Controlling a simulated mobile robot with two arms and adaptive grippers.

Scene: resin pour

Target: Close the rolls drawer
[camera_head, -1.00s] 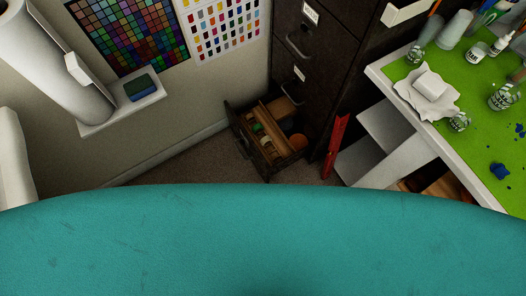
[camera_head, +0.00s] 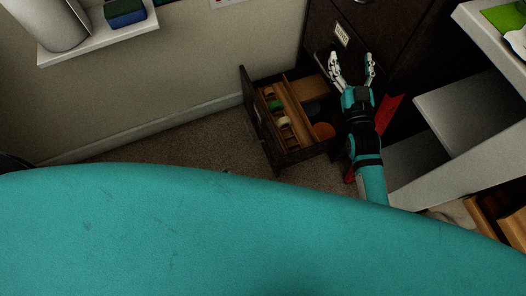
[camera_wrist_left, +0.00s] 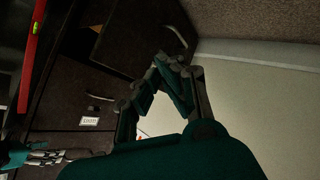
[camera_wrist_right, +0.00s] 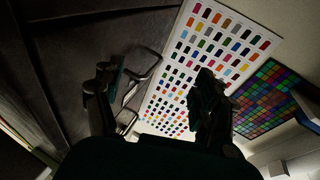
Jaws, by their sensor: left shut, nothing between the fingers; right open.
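The rolls drawer (camera_head: 258,118) is pulled out at the bottom of the dark filing cabinet (camera_head: 400,35) in the head view. Several green, white and tan rolls (camera_head: 283,121) lie inside it beside a wooden divider. My right gripper (camera_head: 352,62) is open and empty in front of the cabinet face, right of and above the open drawer in the picture. In the right wrist view its spread fingers (camera_wrist_right: 157,92) show near a metal handle (camera_wrist_right: 143,80). My left gripper (camera_wrist_left: 171,76) is shut and empty in the left wrist view, with dark drawer fronts behind it.
A red level (camera_head: 391,112) leans beside the cabinet, right of the drawer. A white table with shelves (camera_head: 455,115) stands at the right. A wall shelf (camera_head: 100,42) is at upper left. Carpet (camera_head: 190,150) left of the drawer is clear. My teal body hides the foreground.

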